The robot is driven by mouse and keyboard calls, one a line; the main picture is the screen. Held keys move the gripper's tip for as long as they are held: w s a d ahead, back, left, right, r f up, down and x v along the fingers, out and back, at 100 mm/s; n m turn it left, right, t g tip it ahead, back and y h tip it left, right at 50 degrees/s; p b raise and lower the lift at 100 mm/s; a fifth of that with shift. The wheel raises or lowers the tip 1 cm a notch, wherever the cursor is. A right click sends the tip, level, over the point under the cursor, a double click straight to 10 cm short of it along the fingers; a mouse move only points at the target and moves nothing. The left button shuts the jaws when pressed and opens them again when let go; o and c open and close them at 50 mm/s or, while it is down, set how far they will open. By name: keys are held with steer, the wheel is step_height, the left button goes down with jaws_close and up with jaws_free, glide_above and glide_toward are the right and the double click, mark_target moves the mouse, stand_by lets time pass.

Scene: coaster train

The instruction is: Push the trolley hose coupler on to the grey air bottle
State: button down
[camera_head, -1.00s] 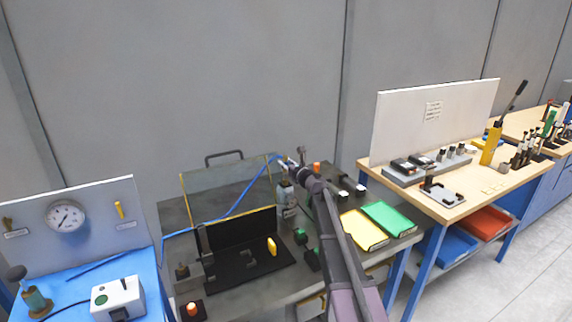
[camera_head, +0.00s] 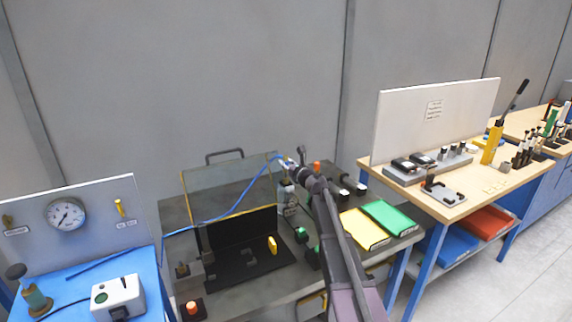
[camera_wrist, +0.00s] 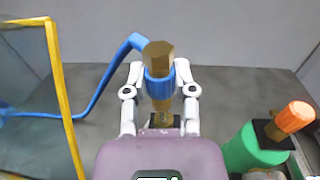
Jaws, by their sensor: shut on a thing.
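My gripper (camera_head: 288,165) is shut on the hose coupler, above the grey air bottle (camera_head: 288,200) on the dark bench. In the wrist view the coupler (camera_wrist: 159,82) is a brass hexagonal body with a blue sleeve, upright between the two pale fingers (camera_wrist: 160,90). The blue hose (camera_wrist: 105,78) leaves its top to the left. A brass and dark fitting (camera_wrist: 164,118) shows just below the coupler, partly hidden by my gripper. I cannot tell whether the coupler touches the bottle's fitting or is seated on it.
A green bottle with an orange top (camera_wrist: 294,118) stands close on the right. A clear guard with a yellow edge (camera_wrist: 62,90) stands on the left. Yellow (camera_head: 364,229) and green (camera_head: 388,217) trays lie on the bench's right side.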

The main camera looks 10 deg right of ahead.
steer(key=shift+f+b, duration=1.3)
stand_by(0.8)
steer(key=shift+c, duration=1.8)
jaws_free()
steer(key=shift+s, duration=0.1)
steer(key=v, duration=1.2)
